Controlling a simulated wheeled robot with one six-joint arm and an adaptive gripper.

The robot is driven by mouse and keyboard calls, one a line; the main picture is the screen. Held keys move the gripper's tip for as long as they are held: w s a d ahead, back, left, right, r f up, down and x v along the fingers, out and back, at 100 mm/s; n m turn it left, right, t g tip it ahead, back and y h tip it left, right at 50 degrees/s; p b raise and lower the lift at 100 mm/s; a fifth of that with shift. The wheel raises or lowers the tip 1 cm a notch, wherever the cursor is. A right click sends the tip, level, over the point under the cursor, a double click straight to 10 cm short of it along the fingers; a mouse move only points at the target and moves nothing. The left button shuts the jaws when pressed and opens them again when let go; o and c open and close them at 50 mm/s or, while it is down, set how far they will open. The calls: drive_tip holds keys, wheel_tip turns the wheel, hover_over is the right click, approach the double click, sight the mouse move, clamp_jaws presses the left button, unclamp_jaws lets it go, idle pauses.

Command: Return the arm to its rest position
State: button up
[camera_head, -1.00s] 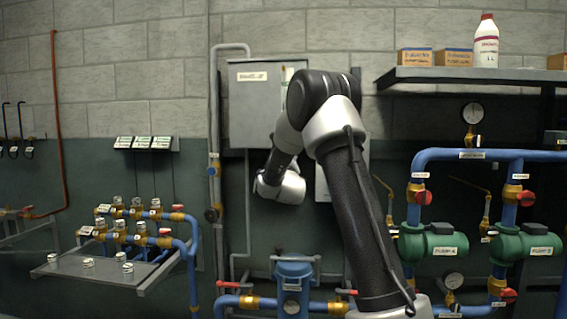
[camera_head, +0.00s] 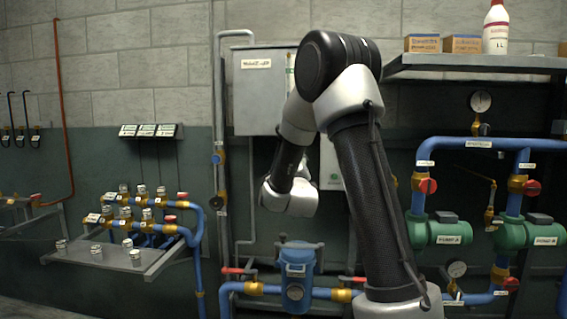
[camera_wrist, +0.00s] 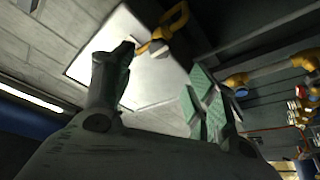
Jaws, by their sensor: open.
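My arm rises in front of the wall in the head view and bends at a black elbow. Its forearm folds down and away to a white wrist joint in front of the wall below the grey box. My gripper is hidden in that view. In the wrist view my gripper (camera_wrist: 160,70) has its two fingers spread apart with green pads showing. Nothing is held between them. The wrist view is tilted, and a pale panel and a yellow fitting show beyond the fingers.
A grey wall box (camera_head: 262,92) is behind the arm. A blue filter housing (camera_head: 296,275) sits below the wrist. Green pumps (camera_head: 440,231) with blue pipes are at right under a shelf (camera_head: 480,66). A valve manifold (camera_head: 140,220) and small tray (camera_head: 80,254) are at left.

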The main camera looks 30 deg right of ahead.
drive_tip(key=s+a+f+m+g+y, duration=0.1)
drive_tip(key=a+f+g+y, duration=0.2)
drive_tip(key=f, duration=0.5)
drive_tip(key=s+a+f+m+g+y, duration=0.1)
drive_tip(key=f+g+y, duration=0.3)
drive_tip(key=f, duration=0.5)
drive_tip(key=s+a+f+g, duration=0.1)
drive_tip(key=s+a+g, duration=0.15)
drive_tip(key=s, duration=0.25)
drive_tip(key=s+a+f+g, duration=0.1)
drive_tip(key=s+f+g, duration=0.15)
drive_tip(key=s, duration=0.25)
drive_tip(key=s+r+g, duration=0.1)
drive_tip(key=s+r, duration=0.2)
drive_tip(key=s, duration=0.7)
drive_tip(key=s+a+r+g, duration=0.1)
drive_tip(key=s+r, duration=0.3)
drive_tip(key=s, duration=0.6)
drive_tip(key=s+r+m+g, duration=0.1)
drive_tip(key=s+r, duration=0.3)
drive_tip(key=s, duration=0.5)
drive_tip(key=shift+s+a+r+g+y, duration=0.2)
drive_tip(key=shift+s+a+g+y, duration=0.15)
drive_tip(key=shift+s+g+y, duration=0.05)
